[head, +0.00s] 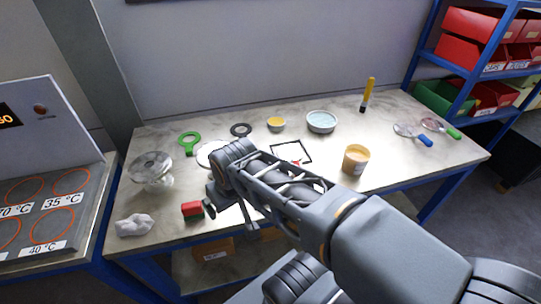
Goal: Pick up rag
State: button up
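A white crumpled rag (135,225) lies at the front left corner of the table. My gripper (217,201) points down over the front left part of the table, to the right of the rag and clearly apart from it. My own arm links hide most of it, and its fingers are small and dark, so whether they are open or shut is unclear. I see nothing held in it.
A red block (192,210) lies between the rag and my gripper. A glass vessel (151,169) stands behind the rag. A heating plate station (45,215) is at left.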

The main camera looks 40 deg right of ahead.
aim_at(137, 224)
jog(key=z, duration=3.35)
jog(key=k, duration=2.45)
jog(key=u, duration=2.25)
jog(key=i, duration=0.5)
